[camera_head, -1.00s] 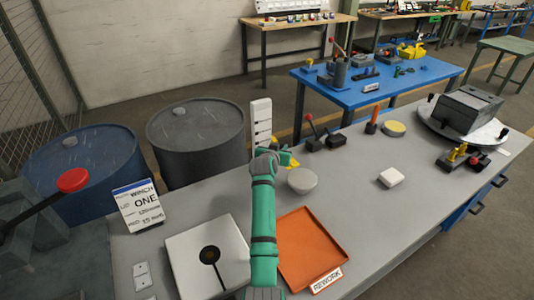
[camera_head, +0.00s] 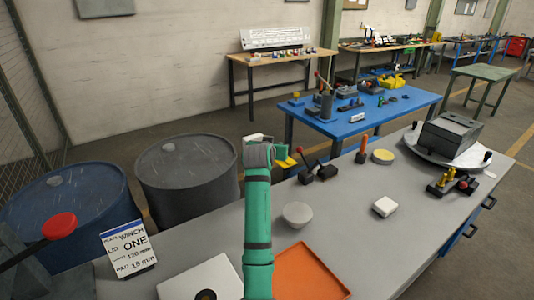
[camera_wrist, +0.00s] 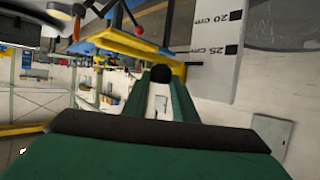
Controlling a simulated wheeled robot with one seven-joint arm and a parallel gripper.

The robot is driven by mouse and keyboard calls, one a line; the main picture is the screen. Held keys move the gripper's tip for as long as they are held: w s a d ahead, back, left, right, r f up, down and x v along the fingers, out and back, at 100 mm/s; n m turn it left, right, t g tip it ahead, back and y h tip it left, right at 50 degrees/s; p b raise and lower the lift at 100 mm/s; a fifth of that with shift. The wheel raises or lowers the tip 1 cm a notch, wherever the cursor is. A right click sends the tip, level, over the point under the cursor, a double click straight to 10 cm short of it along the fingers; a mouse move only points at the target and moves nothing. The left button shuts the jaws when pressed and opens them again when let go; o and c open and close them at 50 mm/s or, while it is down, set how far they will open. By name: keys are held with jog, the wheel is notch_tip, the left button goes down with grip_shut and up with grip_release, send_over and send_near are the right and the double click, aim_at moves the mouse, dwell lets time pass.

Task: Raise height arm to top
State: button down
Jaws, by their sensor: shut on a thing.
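The height gauge's white scale (camera_wrist: 217,45) has black marks, with 20 cm and 25 cm readable in the wrist view. The yellow height arm (camera_wrist: 140,46) lies beside the scale, near the 25 cm mark. My gripper (camera_wrist: 161,84) is shut on the black knob (camera_wrist: 160,73) of the height arm. In the head view my gripper (camera_head: 266,152) covers most of the scale, and only a short white top (camera_head: 257,137) shows above it. A bit of the yellow arm (camera_head: 286,163) shows just right of my gripper. The gauge's foot is hidden.
A white bowl (camera_head: 297,214), an orange tray (camera_head: 305,276) and a white block (camera_head: 384,207) are on the grey bench. Red-knobbed levers (camera_head: 318,170) stand right of my gripper. A sign (camera_head: 129,247) and drums (camera_head: 187,175) are left.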

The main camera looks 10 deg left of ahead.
jog(key=shift+r, duration=0.25)
jog(key=c, duration=1.4)
grip_release()
jog(key=shift+c, duration=0.2)
jog(key=v, duration=1)
jog(key=shift+s, duration=0.4)
jog(key=shift+r, duration=0.1)
